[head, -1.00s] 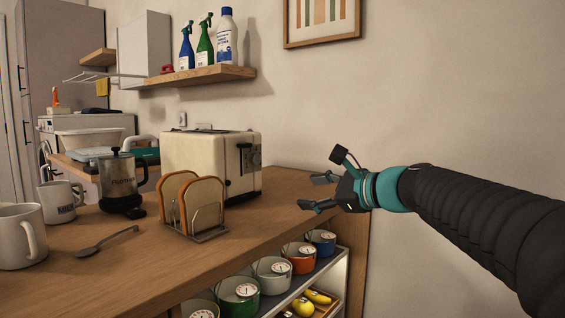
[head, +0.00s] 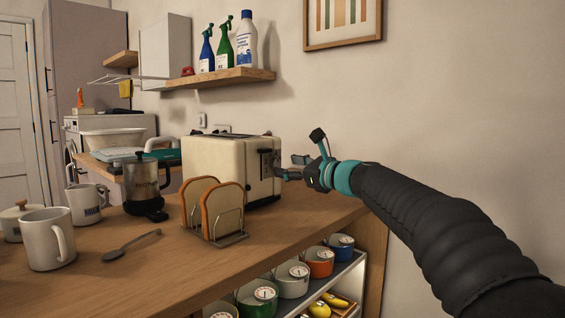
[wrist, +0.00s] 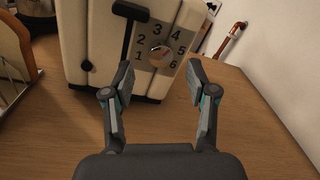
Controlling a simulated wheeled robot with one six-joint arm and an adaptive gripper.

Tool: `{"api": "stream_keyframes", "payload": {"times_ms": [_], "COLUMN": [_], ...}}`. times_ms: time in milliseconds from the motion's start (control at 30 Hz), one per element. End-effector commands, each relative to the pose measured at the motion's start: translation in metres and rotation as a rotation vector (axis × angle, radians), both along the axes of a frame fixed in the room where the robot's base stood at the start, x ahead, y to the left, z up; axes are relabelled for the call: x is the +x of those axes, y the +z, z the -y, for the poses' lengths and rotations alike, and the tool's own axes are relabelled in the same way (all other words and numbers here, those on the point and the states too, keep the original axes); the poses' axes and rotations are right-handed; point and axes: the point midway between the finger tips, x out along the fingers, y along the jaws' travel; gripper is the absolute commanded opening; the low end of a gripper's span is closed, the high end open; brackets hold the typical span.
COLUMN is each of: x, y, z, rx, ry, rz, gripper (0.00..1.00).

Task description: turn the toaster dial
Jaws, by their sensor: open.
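The cream toaster (head: 222,165) stands on the wooden counter, and its control end faces right toward my gripper. A black lever (wrist: 128,20) sits left of the dial, with a small black knob (wrist: 87,66) lower down. My gripper (head: 290,168) is open and empty, close to the toaster's end. In the wrist view its fingertips (wrist: 160,75) lie either side of the dial, apart from each other. I cannot tell whether they touch the panel.
A toast rack with bread (head: 222,212) stands in front of the toaster. A wall (wrist: 285,40) rises to the right in the wrist view.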

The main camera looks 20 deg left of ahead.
Motion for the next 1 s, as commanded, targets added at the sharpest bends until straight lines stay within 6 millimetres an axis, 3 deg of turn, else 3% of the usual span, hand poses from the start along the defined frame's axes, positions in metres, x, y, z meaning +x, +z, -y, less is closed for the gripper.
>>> {"api": "stream_keyframes", "payload": {"times_ms": [233, 600, 633, 800, 867, 1000], "x": [0.012, 0.014, 0.014, 0.014, 0.014, 0.014], "y": [0.001, 0.0, 0.0, 0.0, 0.0, 0.0], "z": [-0.025, -0.03, -0.03, -0.03, -0.03, -0.028], "rx": [0.0, -0.001, -0.001, -0.001, -0.001, -0.001], "ry": [0.001, 0.001, 0.001, 0.001, 0.001, 0.001], "rz": [0.0, 0.001, 0.001, 0.001, 0.001, 0.002], "gripper": [0.57, 0.57, 0.55, 0.12, 0.0, 0.0]}}
